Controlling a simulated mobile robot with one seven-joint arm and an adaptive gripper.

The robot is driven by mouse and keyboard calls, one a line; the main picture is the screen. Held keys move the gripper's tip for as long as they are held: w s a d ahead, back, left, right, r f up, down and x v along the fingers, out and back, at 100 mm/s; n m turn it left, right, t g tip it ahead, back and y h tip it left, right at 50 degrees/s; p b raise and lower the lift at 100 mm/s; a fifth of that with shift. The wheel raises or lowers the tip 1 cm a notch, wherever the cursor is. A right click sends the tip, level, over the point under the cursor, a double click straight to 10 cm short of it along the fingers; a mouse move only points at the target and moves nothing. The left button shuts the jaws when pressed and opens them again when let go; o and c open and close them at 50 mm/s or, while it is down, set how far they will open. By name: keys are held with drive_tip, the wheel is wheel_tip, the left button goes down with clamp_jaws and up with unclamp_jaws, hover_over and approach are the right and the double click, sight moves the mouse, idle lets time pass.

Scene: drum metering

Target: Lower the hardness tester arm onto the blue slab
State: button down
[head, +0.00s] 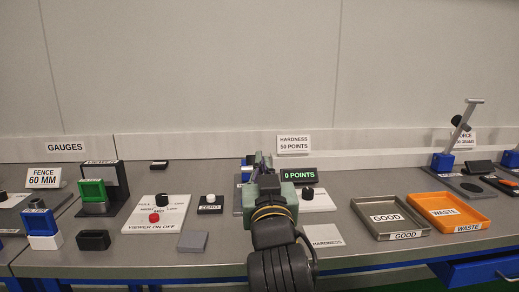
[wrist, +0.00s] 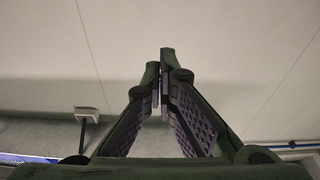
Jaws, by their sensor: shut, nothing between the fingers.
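The hardness tester stands in the middle of the table, mostly hidden behind my gripper (head: 262,163) in the head view. Its display (head: 299,175) reads 0 POINTS, and the sign (head: 293,145) behind it reads HARDNESS 50 POINTS. I cannot make out the tester arm or whether it is raised. A flat grey-blue slab (head: 192,242) lies on the table front, left of my arm; I cannot tell whether it is the blue slab. My gripper is shut and empty, also in the wrist view (wrist: 163,62), with its fingertips in front of the wall.
A white HARDNESS pad (head: 323,236) lies right of my arm. Farther right are the grey GOOD tray (head: 390,217) and orange WASTE tray (head: 450,211). A viewer panel (head: 157,214) with a red button and a ZERO button (head: 210,205) stand to the left.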

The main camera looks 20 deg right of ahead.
drive_tip(key=shift+w+p, duration=0.7)
drive_tip(key=shift+p, duration=1.15)
drive_tip(key=r+p, duration=0.2)
drive_tip(key=p, duration=0.4)
hover_over(253, 167)
drive_tip(key=s, duration=0.2)
drive_tip(key=shift+s+d+f, duration=0.1)
drive_tip(key=shift+d+f, duration=0.1)
drive_tip(key=shift+f, duration=0.9)
drive_tip(key=shift+d+f, duration=0.15)
drive_tip(key=shift+f, duration=0.95)
